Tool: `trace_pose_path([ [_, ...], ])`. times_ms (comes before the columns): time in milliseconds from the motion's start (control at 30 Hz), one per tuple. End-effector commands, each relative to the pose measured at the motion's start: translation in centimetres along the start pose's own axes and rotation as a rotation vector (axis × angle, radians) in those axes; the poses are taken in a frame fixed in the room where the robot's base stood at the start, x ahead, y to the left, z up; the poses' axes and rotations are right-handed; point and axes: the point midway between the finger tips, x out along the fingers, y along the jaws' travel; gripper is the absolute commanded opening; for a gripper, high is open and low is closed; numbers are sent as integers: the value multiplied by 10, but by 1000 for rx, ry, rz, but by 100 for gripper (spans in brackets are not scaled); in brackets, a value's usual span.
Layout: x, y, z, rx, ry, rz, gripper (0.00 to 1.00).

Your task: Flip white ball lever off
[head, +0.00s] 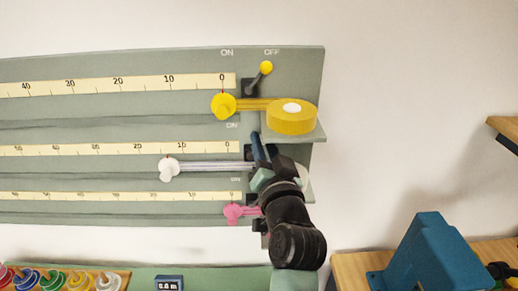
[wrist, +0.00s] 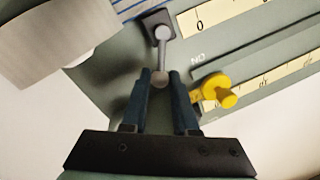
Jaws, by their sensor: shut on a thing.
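The white ball lever shows in the wrist view, with its ball (wrist: 159,79) between my gripper's blue fingertips and its rod running up to a dark base (wrist: 152,20) on the panel. My gripper (wrist: 160,76) is shut on the ball end. In the head view my gripper (head: 260,147) is at the right end of the middle scale row, and it hides the lever there. An upside-down ON label (wrist: 198,58) shows to the right of the lever in the wrist view. The OFF label of this row is not visible.
Above, a yellow ball lever (head: 265,68) leans toward OFF, over a yellow tape roll (head: 291,117) on a small shelf. Yellow (head: 223,105), white (head: 168,169) and pink (head: 233,213) knobs sit along the scales. A blue block-shaped device (head: 432,258) stands lower right.

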Motion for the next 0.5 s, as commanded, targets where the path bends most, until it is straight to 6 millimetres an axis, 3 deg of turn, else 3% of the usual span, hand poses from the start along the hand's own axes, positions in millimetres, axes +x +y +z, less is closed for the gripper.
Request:
trace_pose_path([
  [500, -1, 8, 2, 149, 21, -1, 0],
])
